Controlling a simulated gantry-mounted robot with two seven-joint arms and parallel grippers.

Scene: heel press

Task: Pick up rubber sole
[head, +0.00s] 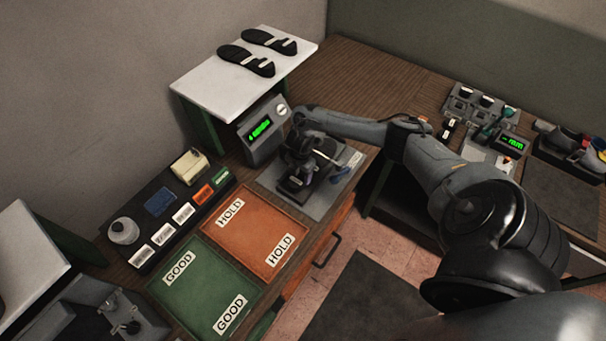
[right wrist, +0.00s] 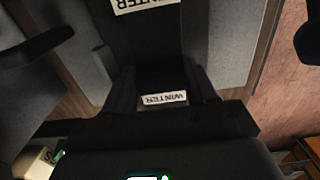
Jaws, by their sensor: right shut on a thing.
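A black rubber sole with white labels (head: 296,183) is at the grey plate of the bench station, partly hidden by my right gripper (head: 312,160). In the right wrist view, my right gripper (right wrist: 162,98) is shut on this dark piece. A label reading WINTER (right wrist: 165,98) shows between its fingers and a second WINTER label (right wrist: 145,5) shows at the top edge. I cannot tell whether the sole touches the plate. Two more black soles (head: 246,60) (head: 269,42) lie side by side on the white raised shelf. My left gripper is not in view.
A grey box with a green display (head: 262,129) stands behind the grey plate (head: 268,179). An orange HOLD mat (head: 255,230) and a green GOOD mat (head: 205,285) lie at the front left. A dark rack of labelled holders (head: 165,222) stands beside them.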

